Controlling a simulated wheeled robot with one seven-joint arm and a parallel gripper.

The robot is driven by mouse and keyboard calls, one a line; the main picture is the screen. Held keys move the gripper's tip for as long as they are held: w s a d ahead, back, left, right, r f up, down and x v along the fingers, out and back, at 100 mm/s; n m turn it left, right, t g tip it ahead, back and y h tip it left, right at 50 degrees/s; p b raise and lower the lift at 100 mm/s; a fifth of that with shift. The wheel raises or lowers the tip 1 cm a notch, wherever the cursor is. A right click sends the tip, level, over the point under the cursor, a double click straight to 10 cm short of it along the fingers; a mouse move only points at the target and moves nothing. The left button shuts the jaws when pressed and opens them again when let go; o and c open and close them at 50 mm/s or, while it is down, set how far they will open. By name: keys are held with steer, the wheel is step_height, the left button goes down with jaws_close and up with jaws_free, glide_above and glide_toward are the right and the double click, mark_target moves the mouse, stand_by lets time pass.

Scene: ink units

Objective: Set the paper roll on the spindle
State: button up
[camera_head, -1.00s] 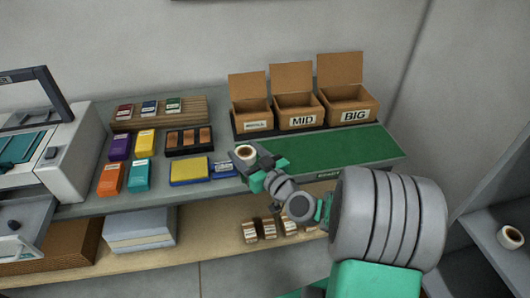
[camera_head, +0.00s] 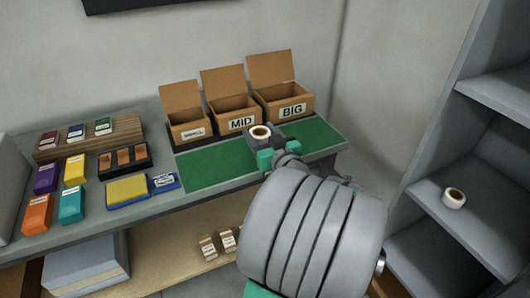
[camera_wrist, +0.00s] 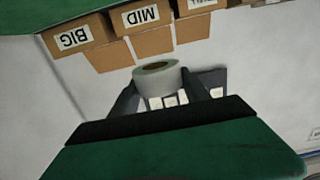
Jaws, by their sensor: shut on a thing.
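A white paper roll (camera_head: 260,131) with a brown core is held upright in my gripper (camera_head: 264,142), over the green mat in front of the MID and BIG boxes. In the wrist view the roll (camera_wrist: 157,78) sits between the two dark fingers of my gripper (camera_wrist: 160,92), which is shut on it. A second white roll (camera_head: 454,198) stands on a grey shelf at the right. I cannot make out a spindle in either current view.
Open cardboard boxes, including MID (camera_head: 238,112) and BIG (camera_head: 287,102), stand behind the green mat (camera_head: 205,172). Coloured ink blocks, such as an orange one (camera_head: 37,214), and a yellow pad (camera_head: 127,189) lie left. The grey shelf unit (camera_head: 468,240) stands right.

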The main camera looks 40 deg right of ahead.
steer(key=w+d+f, duration=0.2)
steer(key=d+f, duration=0.1)
steer(key=d, duration=0.1)
steer(key=w+d+f, duration=0.5)
steer(key=d+f, duration=0.2)
steer(key=shift+w+d+f, duration=0.1)
steer(key=shift+w+d, duration=0.25)
step_height(320, 180, down, 2)
steer(key=shift+f+p, duration=0.25)
steer(key=shift+p, duration=0.1)
steer(key=shift+f, duration=0.1)
steer(key=shift+f+b, duration=0.25)
steer(key=shift+b, duration=0.1)
steer(key=o, duration=1.4)
steer(key=shift+r, duration=0.1)
